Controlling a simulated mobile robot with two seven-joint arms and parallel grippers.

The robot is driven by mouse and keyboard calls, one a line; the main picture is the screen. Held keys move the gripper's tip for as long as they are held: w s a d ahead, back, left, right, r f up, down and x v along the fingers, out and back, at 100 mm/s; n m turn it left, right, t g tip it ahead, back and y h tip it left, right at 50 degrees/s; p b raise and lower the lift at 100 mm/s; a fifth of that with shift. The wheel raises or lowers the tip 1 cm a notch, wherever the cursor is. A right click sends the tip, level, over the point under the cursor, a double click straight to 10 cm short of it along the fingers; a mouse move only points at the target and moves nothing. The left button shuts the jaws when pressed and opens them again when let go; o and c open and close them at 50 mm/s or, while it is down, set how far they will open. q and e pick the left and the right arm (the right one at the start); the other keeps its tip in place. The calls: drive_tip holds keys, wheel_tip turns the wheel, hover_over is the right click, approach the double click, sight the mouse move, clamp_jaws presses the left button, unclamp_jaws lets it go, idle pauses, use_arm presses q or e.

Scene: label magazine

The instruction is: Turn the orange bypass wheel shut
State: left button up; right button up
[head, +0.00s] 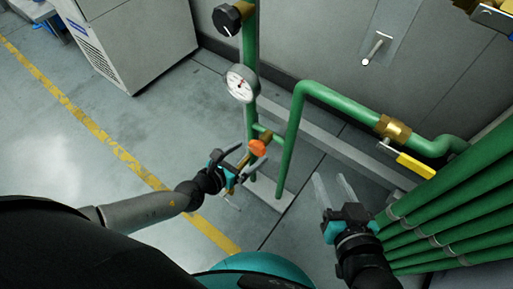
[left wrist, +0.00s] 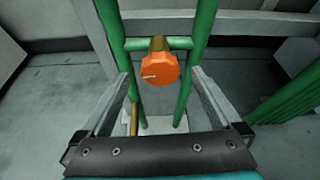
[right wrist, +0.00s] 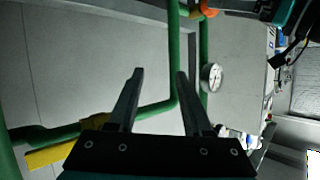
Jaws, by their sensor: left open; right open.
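The orange bypass wheel (head: 257,148) sits on a brass stem on a short green cross pipe between two upright green pipes. In the left wrist view the wheel (left wrist: 158,70) is ahead, centred between my left fingers, with a pale mark on its face. My left gripper (head: 243,160) is open, close to the wheel, with a finger on either side; I cannot tell whether they touch it. My right gripper (head: 333,188) is open and empty, apart from the pipes at right. In the right wrist view the wheel (right wrist: 209,9) is partly seen at the top edge.
A pressure gauge (head: 242,83) and a black knob (head: 228,19) are on the left upright pipe. A yellow lever (head: 415,165) hangs below a brass valve (head: 392,128) on the right. Several thick green pipes (head: 450,205) fill the right side.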

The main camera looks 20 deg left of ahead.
sight(255, 149)
use_arm(q)
drive_tip(key=x, duration=0.2)
drive_tip(key=shift+w+d+f+b, duration=0.1)
drive_tip(key=shift+w+f+b, duration=0.1)
drive_tip(key=shift+w+b, duration=0.15)
drive_tip(key=shift+b+x, duration=0.35)
drive_tip(key=shift+x, duration=0.55)
use_arm(e)
drive_tip(key=shift+s+a+r+t+y, duration=0.2)
drive_tip(key=shift+a+r+t+y, duration=0.2)
drive_tip(key=shift+t, duration=0.25)
drive_tip(key=shift+s+a+r+t+y, duration=0.15)
drive_tip(key=shift+a+r+t+y, duration=0.15)
drive_tip(key=shift+a+r+t, duration=0.25)
drive_tip(key=shift+f+m, duration=0.1)
drive_tip(key=shift+m, duration=0.2)
